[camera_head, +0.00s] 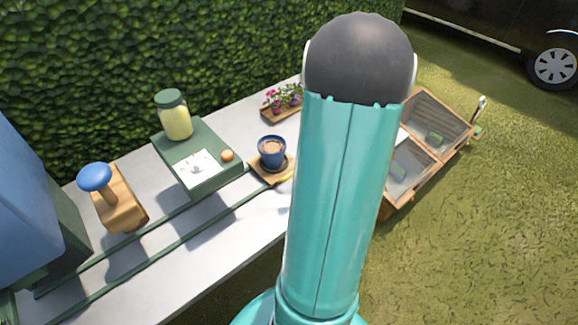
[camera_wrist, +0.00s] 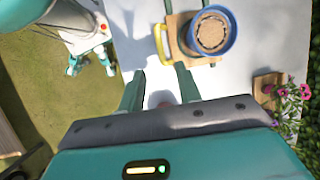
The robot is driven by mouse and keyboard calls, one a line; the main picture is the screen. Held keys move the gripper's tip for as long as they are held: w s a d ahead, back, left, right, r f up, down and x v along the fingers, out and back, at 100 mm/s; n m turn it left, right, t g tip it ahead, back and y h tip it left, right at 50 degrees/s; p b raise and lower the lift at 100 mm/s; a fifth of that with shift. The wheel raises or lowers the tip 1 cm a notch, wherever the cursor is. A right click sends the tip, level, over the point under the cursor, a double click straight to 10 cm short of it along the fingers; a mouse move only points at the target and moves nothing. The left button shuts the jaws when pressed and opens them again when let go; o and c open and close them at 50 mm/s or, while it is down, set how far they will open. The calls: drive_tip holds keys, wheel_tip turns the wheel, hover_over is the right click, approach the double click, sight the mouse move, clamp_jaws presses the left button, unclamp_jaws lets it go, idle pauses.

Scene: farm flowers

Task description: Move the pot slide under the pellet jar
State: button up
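The pot slide is a small wooden platform (camera_head: 258,173) on green rails, carrying a blue pot (camera_head: 272,152) with a brown filling. In the wrist view the wooden platform (camera_wrist: 173,38) has a yellow handle (camera_wrist: 159,45) on its left side, and the blue pot (camera_wrist: 230,40) stands on it. The pellet jar (camera_head: 175,120), pale yellow with a green lid, stands on a green box left of the slide, so the slide is not under it. My gripper (camera_wrist: 160,73) is open, fingers apart and empty, close to the handle. The arm hides it in the head view.
The green box (camera_head: 215,178) has a white dial panel and an orange button (camera_head: 227,155). Green rails (camera_head: 150,257) run left along the table. A blue-knobbed wooden block (camera_head: 122,205) stands left. A flower planter (camera_head: 284,112) is behind the pot.

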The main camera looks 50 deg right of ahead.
sight(292, 173)
drive_tip(key=x, duration=1.2)
drive_tip(key=shift+a+f, duration=0.15)
drive_tip(key=shift+f, duration=0.05)
clamp_jaws()
